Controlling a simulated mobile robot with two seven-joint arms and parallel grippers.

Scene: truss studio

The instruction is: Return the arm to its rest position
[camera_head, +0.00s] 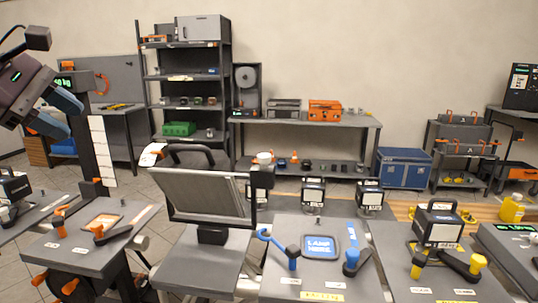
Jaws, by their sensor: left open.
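My left gripper (59,113) is in the upper left of the head view, at the end of my dark left arm (22,85). Its two blue fingers are spread apart, with nothing between them. It hangs in the air above and behind the left workstation, in front of the shelving and the pegboard bench. It touches nothing that I can see. My right gripper is not in view.
A grey workstation with a blue "LAMP HERE" pad (321,246) stands in front, with a tilted grey panel (203,193) left of it. Stations with orange (103,221) and yellow (478,262) clamps flank them. Lamps (313,192) stand behind.

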